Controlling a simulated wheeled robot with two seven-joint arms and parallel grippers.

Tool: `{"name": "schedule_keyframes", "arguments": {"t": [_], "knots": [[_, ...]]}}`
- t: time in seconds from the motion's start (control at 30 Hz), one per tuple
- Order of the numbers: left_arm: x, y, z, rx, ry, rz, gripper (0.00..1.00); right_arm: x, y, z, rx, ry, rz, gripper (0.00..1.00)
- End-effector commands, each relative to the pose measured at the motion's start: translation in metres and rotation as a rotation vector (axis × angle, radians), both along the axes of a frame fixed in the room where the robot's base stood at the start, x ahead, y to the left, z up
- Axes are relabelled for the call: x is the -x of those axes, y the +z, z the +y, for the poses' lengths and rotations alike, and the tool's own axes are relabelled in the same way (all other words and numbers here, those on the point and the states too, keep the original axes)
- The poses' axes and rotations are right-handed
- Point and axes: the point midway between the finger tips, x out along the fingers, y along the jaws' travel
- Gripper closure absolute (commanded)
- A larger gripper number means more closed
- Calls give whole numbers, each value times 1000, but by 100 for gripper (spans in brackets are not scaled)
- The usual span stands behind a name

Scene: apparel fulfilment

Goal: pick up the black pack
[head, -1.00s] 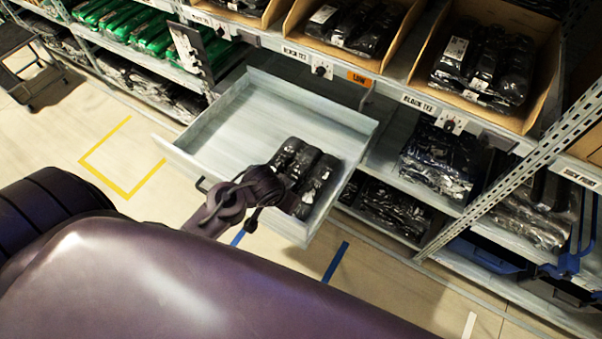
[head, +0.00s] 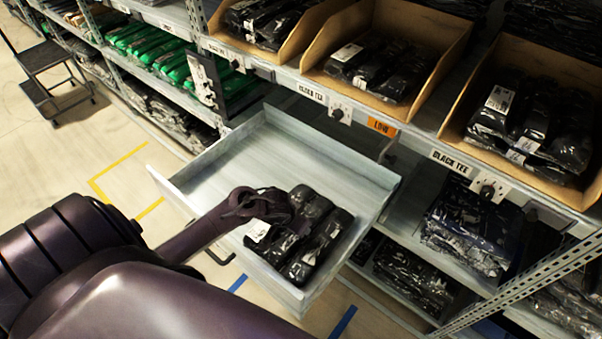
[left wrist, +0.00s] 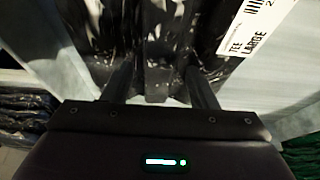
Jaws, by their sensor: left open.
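Black packs in shiny clear wrap lie side by side in the front right corner of the pulled-out pale drawer (head: 225,155). One black pack (head: 318,250) shows clearly to the right of my left gripper (head: 277,208), and a white label shows on the pack at the left. My left gripper is open, just above or at the packs; the head view does not show whether it touches. In the left wrist view its two fingers (left wrist: 162,88) point at a black pack (left wrist: 150,35), with a white "TEE LARGE" label at the upper right. My right gripper is out of view.
Cardboard bins (head: 385,60) of black packs stand on the shelf above and behind the drawer. An upright perforated post (head: 520,285) is at the lower right. Green packs (head: 150,45) fill a shelf at left. The drawer's left half is empty.

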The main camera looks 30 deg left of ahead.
Motion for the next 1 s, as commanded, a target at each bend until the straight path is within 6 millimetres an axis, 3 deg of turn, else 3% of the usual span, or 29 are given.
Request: {"name": "schedule_keyframes", "arguments": {"t": [0.2, 0.47, 0.8, 1.0], "knots": [[-11, -29, 0, -1, -1, 0, 47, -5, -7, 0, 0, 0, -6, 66], [-12, -32, 0, -2, -1, -1, 47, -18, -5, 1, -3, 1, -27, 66], [-13, -32, 0, -2, -1, -2, 86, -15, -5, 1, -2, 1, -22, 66], [-12, -31, 0, -2, -1, -1, 86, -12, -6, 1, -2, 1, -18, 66]]}}
